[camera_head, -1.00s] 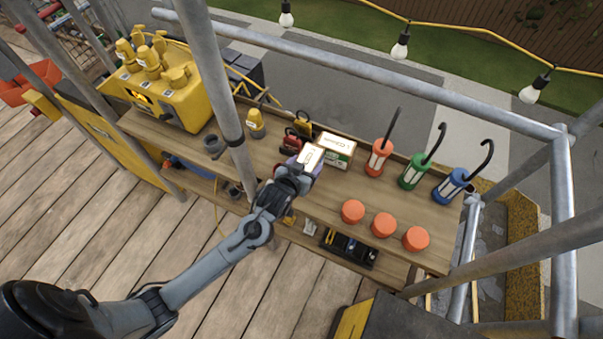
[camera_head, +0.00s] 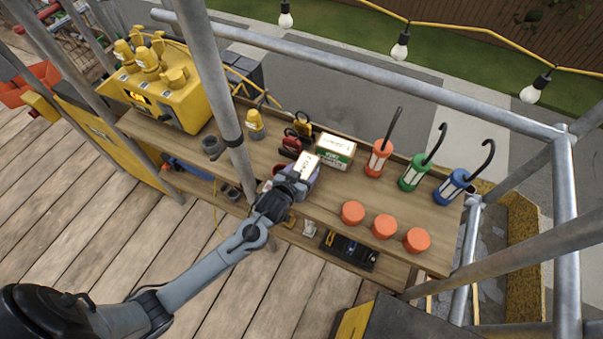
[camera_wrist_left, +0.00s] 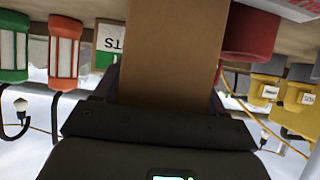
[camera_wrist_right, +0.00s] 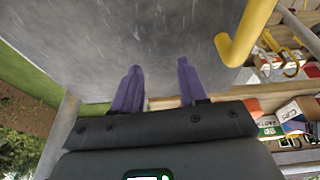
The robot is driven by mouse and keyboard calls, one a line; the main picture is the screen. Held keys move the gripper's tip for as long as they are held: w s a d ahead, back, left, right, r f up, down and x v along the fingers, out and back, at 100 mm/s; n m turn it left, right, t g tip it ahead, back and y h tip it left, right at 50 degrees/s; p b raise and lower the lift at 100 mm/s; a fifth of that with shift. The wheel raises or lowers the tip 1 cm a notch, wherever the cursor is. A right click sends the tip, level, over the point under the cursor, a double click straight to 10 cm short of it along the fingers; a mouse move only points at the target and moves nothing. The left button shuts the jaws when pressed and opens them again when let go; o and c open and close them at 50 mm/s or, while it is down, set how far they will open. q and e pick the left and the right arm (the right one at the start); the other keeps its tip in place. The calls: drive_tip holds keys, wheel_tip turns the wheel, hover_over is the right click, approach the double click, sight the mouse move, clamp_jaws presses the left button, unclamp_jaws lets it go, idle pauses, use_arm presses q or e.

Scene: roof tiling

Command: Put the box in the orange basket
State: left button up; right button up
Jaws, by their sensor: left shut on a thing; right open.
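My left gripper (camera_head: 293,183) is shut on a small cardboard box (camera_head: 308,163) with a white label on top, at the front of the wooden shelf. In the left wrist view the brown box (camera_wrist_left: 172,60) fills the space between the fingers. An orange container (camera_head: 44,74), which looks like the orange basket, sits at the far left edge, partly hidden by poles. My right gripper (camera_wrist_right: 156,88) is open and empty in the right wrist view, and is out of the head view.
The wooden shelf (camera_head: 290,205) carries another labelled box (camera_head: 335,150), orange, green and blue lanterns, several orange-red round pieces and a yellow machine (camera_head: 170,95). A vertical metal pole (camera_head: 232,110) stands just left of my gripper. The plank floor is open in front.

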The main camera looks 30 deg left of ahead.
use_arm(q)
drive_tip(key=o, duration=1.7)
drive_tip(key=shift+f, duration=0.1)
use_arm(e)
drive_tip(key=shift+a, duration=0.1)
